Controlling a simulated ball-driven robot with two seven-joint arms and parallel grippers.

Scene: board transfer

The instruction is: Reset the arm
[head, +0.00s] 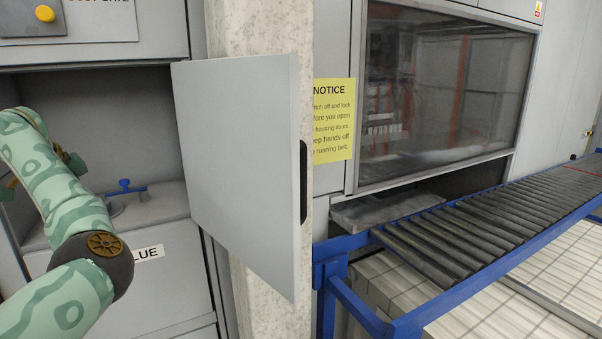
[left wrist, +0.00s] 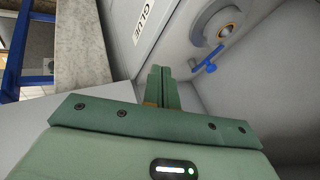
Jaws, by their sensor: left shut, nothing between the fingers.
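My left arm (head: 65,205), green with a wavy pattern, reaches in from the left of the head view, in front of an open grey housing (head: 125,110). In that view the gripper itself cannot be made out. In the left wrist view my left gripper (left wrist: 163,76) has its fingers together with nothing between them. It points towards the inside of the housing, near a GLUE label (left wrist: 145,22). A blue-handled valve (head: 125,188) stands on the ledge inside the housing; its blue handle (left wrist: 209,65) also shows in the left wrist view, apart from the fingers. My right gripper is not in view.
A grey door (head: 235,165) with a black handle stands open right of my left arm. Behind it are a concrete pillar (head: 255,30) and a yellow notice (head: 333,120). A blue-framed roller conveyor (head: 490,225) runs at the right, below a large window (head: 440,90).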

